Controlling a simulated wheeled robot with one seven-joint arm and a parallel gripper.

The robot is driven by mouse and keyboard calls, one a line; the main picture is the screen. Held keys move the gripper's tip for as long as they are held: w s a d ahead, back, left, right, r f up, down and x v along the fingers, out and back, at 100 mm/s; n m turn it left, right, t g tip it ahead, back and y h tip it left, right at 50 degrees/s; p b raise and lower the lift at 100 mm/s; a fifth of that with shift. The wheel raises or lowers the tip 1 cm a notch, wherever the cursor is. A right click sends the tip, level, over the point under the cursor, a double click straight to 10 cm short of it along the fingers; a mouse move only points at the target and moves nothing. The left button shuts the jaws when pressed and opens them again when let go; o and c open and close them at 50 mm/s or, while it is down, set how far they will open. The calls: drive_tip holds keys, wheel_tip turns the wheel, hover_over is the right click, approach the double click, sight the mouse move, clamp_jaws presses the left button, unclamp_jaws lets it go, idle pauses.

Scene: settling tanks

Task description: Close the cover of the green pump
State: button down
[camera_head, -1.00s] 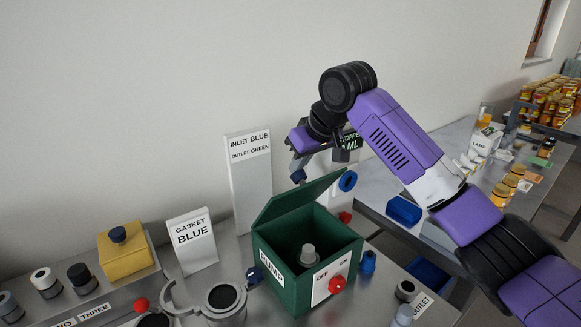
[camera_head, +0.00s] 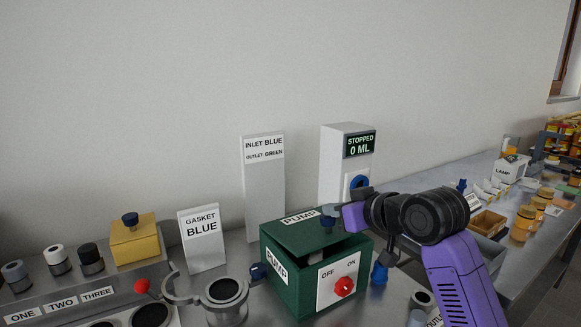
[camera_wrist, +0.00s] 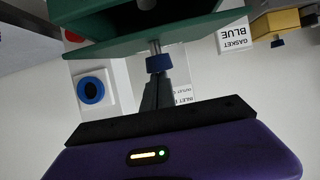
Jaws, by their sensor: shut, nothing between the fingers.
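The green pump (camera_head: 286,292) is a box labelled PUMP with an OFF/ON panel and a red knob (camera_head: 344,286). Its green cover (camera_head: 290,234) is tilted low over the box, with a dark gap under its front right edge. In the wrist view the cover (camera_wrist: 110,48) crosses the top, with the dark gap beyond it. A blue knob on a stem (camera_wrist: 158,63) stands out from the cover. My gripper (camera_head: 334,210) is at the cover's right side, beside the knob. In the wrist view its shut, empty fingers (camera_wrist: 156,80) reach the knob; I cannot tell whether they touch.
A GASKET BLUE sign (camera_head: 201,240) and a grey open clamp ring (camera_head: 180,290) stand left of the pump. An INLET BLUE sign (camera_head: 264,190) and a white STOPPED 0 ML unit (camera_head: 335,170) stand behind. A blue fitting (camera_head: 379,272) is at the pump's right.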

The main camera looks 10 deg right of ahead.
sight(336, 235)
drive_tip(key=shift+s+d+f+t+y+b, duration=0.15)
drive_tip(key=shift+s+f+t+b, duration=0.15)
drive_tip(key=shift+f+b, duration=0.3)
drive_tip(key=shift+s+f+t+y+b, duration=0.15)
drive_tip(key=shift+f+t+b, duration=0.2)
drive_tip(key=shift+f+b, duration=0.25)
drive_tip(key=shift+s+d+f+t+y+b, duration=0.1)
drive_tip(key=shift+s+f+t+b, duration=0.2)
drive_tip(key=shift+f+b, duration=0.3)
